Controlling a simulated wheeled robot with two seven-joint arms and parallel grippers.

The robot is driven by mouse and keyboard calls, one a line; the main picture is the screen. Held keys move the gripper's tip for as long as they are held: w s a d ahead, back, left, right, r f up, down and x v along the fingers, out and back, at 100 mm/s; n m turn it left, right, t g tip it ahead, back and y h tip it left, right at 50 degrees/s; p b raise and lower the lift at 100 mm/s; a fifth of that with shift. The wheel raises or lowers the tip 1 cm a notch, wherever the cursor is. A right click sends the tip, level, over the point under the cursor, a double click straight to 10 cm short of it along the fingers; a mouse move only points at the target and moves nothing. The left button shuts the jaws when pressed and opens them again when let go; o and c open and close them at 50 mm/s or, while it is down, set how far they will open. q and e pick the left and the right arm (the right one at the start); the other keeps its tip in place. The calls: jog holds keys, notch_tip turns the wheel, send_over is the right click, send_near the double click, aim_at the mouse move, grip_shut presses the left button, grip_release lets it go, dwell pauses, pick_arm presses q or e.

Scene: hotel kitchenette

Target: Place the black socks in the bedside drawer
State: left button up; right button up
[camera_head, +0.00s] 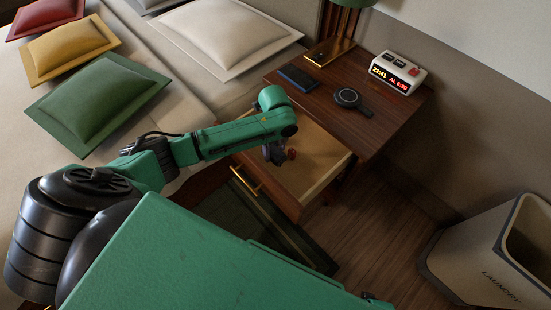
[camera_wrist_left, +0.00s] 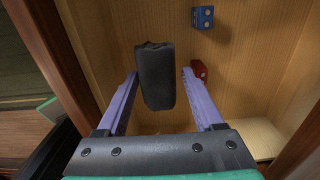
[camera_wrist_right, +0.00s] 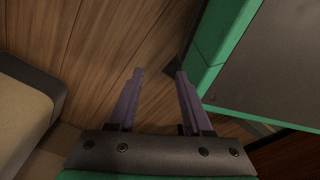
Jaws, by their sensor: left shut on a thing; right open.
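The bedside drawer (camera_head: 318,158) is pulled open below the nightstand top. My left gripper (camera_head: 273,153) points down into it. In the left wrist view the black socks (camera_wrist_left: 155,76), a dark rolled bundle, are between the purple fingers, and the gripper is shut on them. They hang over the drawer's wooden floor (camera_wrist_left: 245,45); whether they touch it I cannot tell. In the head view the socks are too small and covered to make out. My right gripper (camera_wrist_right: 160,73) is open and empty above the wood floor.
A red die (camera_wrist_left: 199,69) and a blue die (camera_wrist_left: 203,17) lie in the drawer. A laundry bin (camera_head: 480,265) stands at the right.

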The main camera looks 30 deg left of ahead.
aim_at(275, 157)
pick_arm(q)
notch_tip(275, 157, down, 4)
jog(key=shift+f+b, duration=0.1)
jog(key=shift+b, duration=0.4)
pick_arm(e)
jog(key=shift+w+a+r, duration=0.15)
jog(key=shift+w+r, duration=0.1)
jog(key=shift+w, duration=0.35)
jog(key=shift+w+a+r, duration=0.15)
jog(key=shift+w+r, duration=0.1)
jog(key=shift+w, duration=0.3)
pick_arm(q)
jog(key=shift+f, duration=0.15)
jog(key=o, duration=1.4)
jog(key=shift+c, duration=0.2)
